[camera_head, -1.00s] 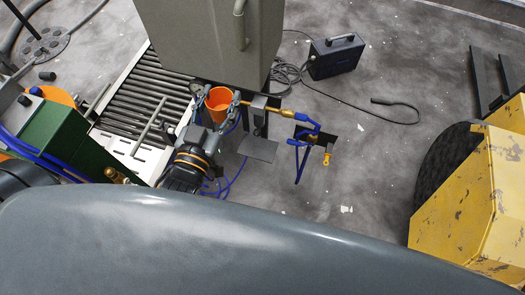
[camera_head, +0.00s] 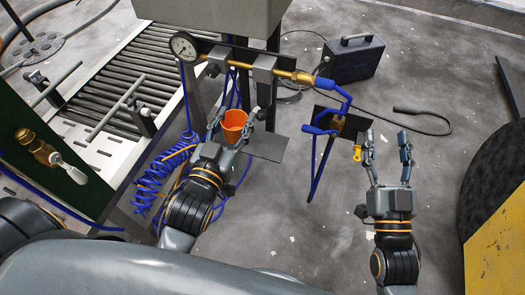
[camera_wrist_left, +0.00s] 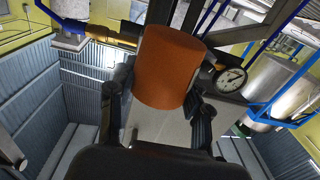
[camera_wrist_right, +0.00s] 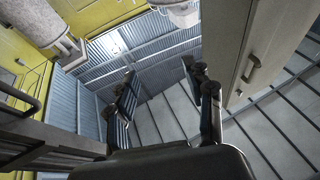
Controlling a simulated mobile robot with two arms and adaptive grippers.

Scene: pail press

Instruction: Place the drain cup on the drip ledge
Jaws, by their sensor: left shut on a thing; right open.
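The drain cup (camera_head: 234,124) is orange and open at the top. My left gripper (camera_head: 233,118) is shut on it, one finger on each side. In the left wrist view the cup (camera_wrist_left: 170,68) fills the space between the fingers. A flat grey plate (camera_head: 266,148), which looks like the drip ledge, shows just right of and below the cup in the head view. The cup appears above it and not resting on it; the exact gap is unclear. My right gripper (camera_head: 387,150) is open and empty, right of the blue-handled valve (camera_head: 338,124).
A brass pipe (camera_head: 284,72) with a pressure gauge (camera_head: 184,46) runs beyond the cup. A coiled blue hose (camera_head: 163,178) hangs left of my left arm. A roller conveyor (camera_head: 125,85) is at left, a yellow machine (camera_head: 497,245) at right. A dark box (camera_head: 354,58) stands behind.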

